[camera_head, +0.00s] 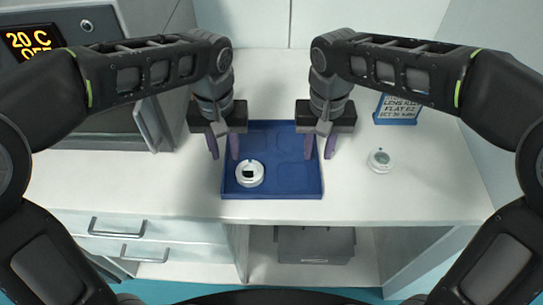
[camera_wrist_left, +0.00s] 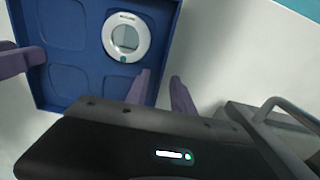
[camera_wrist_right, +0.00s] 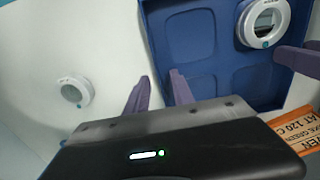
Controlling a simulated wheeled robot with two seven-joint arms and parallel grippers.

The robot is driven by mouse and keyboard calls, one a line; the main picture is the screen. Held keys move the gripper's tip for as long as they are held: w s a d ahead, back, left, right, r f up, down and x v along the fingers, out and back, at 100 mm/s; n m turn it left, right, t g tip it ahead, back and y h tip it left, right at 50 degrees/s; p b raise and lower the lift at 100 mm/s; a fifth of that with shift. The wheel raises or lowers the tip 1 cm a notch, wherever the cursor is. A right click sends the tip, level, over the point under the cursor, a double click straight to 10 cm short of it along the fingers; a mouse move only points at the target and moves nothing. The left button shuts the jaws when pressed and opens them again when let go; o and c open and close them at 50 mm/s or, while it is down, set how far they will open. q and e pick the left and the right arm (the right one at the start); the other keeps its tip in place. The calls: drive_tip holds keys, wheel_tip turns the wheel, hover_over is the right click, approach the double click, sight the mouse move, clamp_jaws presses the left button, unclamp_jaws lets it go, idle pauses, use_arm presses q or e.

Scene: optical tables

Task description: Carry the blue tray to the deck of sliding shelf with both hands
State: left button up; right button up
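The blue tray (camera_head: 290,188) lies flat on the white counter, its front side near the counter's front edge. A white round device (camera_head: 249,173) sits in its front left recess; it also shows in the left wrist view (camera_wrist_left: 126,37). My left gripper (camera_head: 222,150) is open, its purple fingers pointing down on either side of the tray's left wall. My right gripper (camera_head: 320,150) is open in the same way at the right wall. I cannot tell whether the fingers touch the walls. I cannot make out with certainty which part is the sliding shelf's deck.
Another white round device (camera_head: 380,160) lies on the counter right of the tray. A blue sign (camera_head: 397,108) stands behind it. A grey oven-like unit (camera_head: 100,110) stands at left. Below are drawers (camera_head: 130,240) and an open bay with a grey handled box (camera_head: 315,245).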

use_arm(q)
drive_tip(key=shift+c, duration=0.3)
use_arm(e)
drive_tip(key=shift+c, duration=0.3)
use_arm(q)
clamp_jaws()
use_arm(e)
clamp_jaws()
idle(0.6)
